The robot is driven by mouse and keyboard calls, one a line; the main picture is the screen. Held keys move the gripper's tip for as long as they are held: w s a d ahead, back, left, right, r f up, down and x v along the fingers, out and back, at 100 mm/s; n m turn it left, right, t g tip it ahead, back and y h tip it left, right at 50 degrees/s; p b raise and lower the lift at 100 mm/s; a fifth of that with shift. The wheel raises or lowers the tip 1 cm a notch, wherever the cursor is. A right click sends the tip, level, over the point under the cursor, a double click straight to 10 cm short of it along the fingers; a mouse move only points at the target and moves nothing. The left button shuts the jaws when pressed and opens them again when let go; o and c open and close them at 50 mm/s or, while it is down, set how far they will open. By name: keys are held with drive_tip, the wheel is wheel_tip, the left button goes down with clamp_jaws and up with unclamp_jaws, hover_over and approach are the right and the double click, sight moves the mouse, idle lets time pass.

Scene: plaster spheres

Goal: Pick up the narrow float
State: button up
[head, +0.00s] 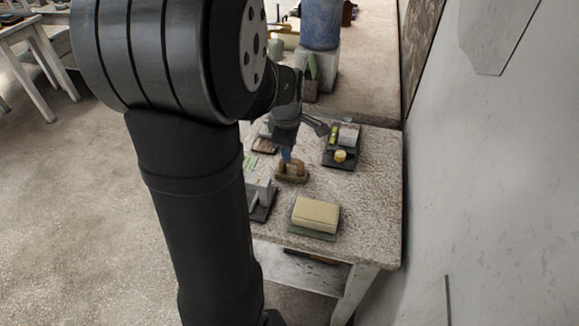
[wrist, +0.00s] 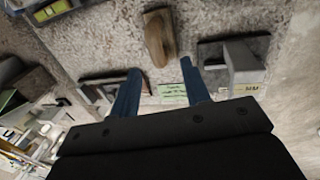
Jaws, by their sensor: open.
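A brown wooden piece (wrist: 160,38), long and narrow, lies on the table just beyond my fingertips in the wrist view. It looks like the narrow float, but no marking on it confirms this. In the head view a wooden tool with raised upright parts (head: 291,174) stands on the table under my gripper (head: 286,157). My gripper's two blue fingers show in the wrist view (wrist: 160,67), spread apart with nothing between them. The wooden piece lies ahead of the gap, apart from both fingers. In the head view the wrist partly hides the fingers.
A cream block on a green base (head: 316,214) is near the front. A dark tray with yellow items (head: 341,158) is at the right, and a grey block on a dark tray (head: 262,198) at the left. A pale green label (wrist: 172,94) lies between the fingers' view. A wall bounds the right side.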

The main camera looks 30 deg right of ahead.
drive_tip(key=shift+w+d+f, duration=0.25)
drive_tip(key=shift+f, duration=1.1)
drive_tip(key=shift+w+d+f, duration=0.3)
drive_tip(key=shift+f, duration=1.05)
drive_tip(key=shift+w+d+f, duration=0.25)
drive_tip(key=shift+f, duration=1.1)
clamp_jaws()
